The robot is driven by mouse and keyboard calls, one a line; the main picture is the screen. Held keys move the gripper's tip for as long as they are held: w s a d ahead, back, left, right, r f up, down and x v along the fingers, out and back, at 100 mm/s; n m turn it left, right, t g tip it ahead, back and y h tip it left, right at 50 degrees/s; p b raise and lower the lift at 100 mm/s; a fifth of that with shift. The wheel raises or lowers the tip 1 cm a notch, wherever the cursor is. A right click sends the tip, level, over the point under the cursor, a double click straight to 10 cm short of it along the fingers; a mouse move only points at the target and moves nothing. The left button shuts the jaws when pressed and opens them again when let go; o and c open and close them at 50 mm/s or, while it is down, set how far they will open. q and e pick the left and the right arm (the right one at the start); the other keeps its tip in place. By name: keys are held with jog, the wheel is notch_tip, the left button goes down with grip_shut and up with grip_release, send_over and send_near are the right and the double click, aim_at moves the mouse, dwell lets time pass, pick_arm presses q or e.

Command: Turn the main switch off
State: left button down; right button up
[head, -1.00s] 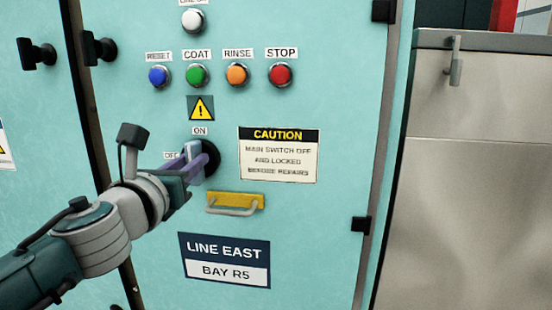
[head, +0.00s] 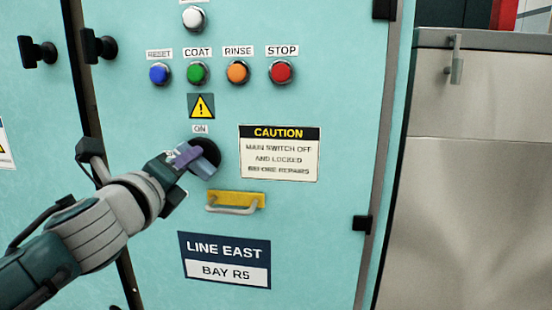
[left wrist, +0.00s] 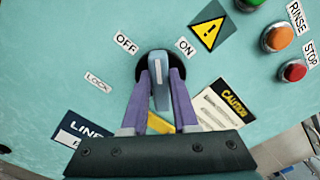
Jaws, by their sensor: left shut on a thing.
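The main switch has a round black base (head: 212,152) on the teal cabinet door, under the ON label (head: 200,129). Its pale grey-blue handle (head: 204,168) slants from upper left to lower right in the head view. My left gripper (head: 188,157) is shut on this handle and partly covers it. In the left wrist view the two purple fingers (left wrist: 160,82) stand on either side of the handle (left wrist: 158,98). There the handle points between the OFF label (left wrist: 125,43) and the ON label (left wrist: 186,47). My arm hides OFF in the head view. My right gripper is not in view.
Reset, coat, rinse and stop buttons (head: 281,71) sit above the switch. A caution sign (head: 279,153) is to its right. A yellow plate with a grey loop (head: 236,201) sticks out just below. A LOCK label (left wrist: 97,83) shows in the left wrist view.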

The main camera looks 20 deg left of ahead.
pick_arm(q)
jog(key=shift+a+f+n, duration=0.1)
jog(key=shift+f+n, duration=0.05)
jog(key=shift+n, duration=1.9)
jog(key=shift+f+n, duration=0.15)
jog(key=shift+n, duration=1.9)
jog(key=c, duration=0.7)
grip_release()
jog(key=shift+s, duration=0.1)
